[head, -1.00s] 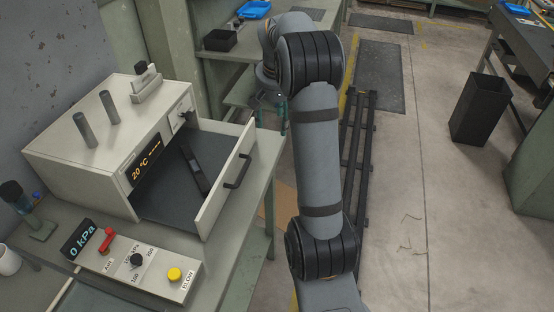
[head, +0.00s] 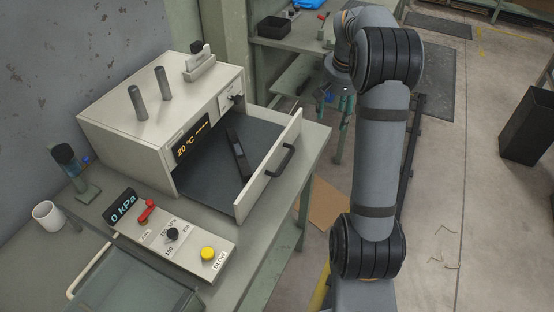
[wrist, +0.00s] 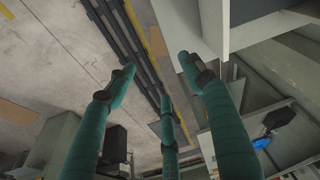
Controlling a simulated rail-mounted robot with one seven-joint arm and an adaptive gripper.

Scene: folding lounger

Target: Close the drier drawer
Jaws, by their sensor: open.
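The drier (head: 160,110) is a cream box with an orange "20 °C" display on the bench at the left in the head view. Its drawer (head: 268,165) is pulled out, with a black handle (head: 280,160) on the front panel and a dark bar (head: 238,153) lying inside. My gripper (head: 343,112) hangs behind my arm, beyond and to the right of the drawer front, apart from it. In the wrist view my gripper (wrist: 158,75) has its green fingers spread with nothing between them. A pale panel, possibly the drawer, shows at the upper right there.
A control box (head: 175,235) with a red lever and yellow button sits in front of the drier. A white cup (head: 48,216) stands at the left. Another bench (head: 290,45) with a black tray is behind.

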